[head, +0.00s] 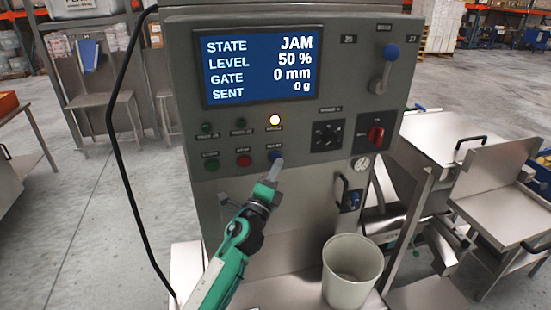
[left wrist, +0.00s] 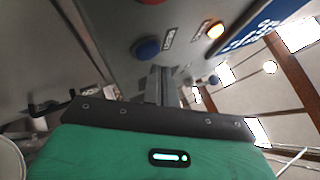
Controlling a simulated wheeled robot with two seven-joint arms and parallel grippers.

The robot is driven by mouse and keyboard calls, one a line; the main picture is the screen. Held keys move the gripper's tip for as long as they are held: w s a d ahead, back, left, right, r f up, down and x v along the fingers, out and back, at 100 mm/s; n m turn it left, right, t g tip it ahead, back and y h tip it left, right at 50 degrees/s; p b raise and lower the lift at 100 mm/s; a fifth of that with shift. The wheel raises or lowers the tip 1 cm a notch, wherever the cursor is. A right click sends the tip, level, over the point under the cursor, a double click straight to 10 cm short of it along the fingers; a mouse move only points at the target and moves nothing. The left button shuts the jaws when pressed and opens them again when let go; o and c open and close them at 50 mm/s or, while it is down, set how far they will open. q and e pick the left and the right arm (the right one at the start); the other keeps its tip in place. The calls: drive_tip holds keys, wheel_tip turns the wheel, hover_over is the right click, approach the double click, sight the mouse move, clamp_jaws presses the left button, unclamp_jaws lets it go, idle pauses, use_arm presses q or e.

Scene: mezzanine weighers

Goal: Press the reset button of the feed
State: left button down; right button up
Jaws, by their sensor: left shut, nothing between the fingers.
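The grey control panel (head: 285,85) stands in front of me in the head view, and its screen (head: 262,70) reads STATE JAM, LEVEL 50 %, GATE 0 mm, SENT 0 g. A blue button (head: 275,155) is at the right end of the lower row, beside a red button (head: 244,160) and a green button (head: 212,165); its label is too small to read surely. My left gripper (head: 273,170) is shut and empty, its tips just below the blue button. In the left wrist view the blue button (left wrist: 146,48) is close beyond the fingertips (left wrist: 160,72); I cannot tell whether they touch.
An amber lamp (head: 275,120) is lit above the buttons. A black knob (head: 326,134), a red switch (head: 376,133) and a blue-knobbed lever (head: 390,53) are to the right. A pale bucket (head: 351,290) stands below the panel. A black cable (head: 115,150) hangs left.

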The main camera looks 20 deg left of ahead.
use_arm(q)
drive_tip(key=shift+w+a, duration=0.1)
idle(0.3)
drive_tip(key=shift+w+a, duration=0.15)
drive_tip(key=shift+w, duration=0.15)
drive_tip(key=shift+w+a, duration=0.25)
drive_tip(key=shift+w, duration=0.05)
idle(0.8)
drive_tip(key=shift+s+d, duration=0.5)
drive_tip(key=shift+s, duration=0.2)
drive_tip(key=s+d, duration=0.1)
drive_tip(key=s, duration=0.1)
drive_tip(key=s+d, duration=0.1)
drive_tip(key=s, duration=0.1)
drive_tip(key=shift+d, duration=0.4)
drive_tip(key=shift+f, duration=0.1)
idle(0.7)
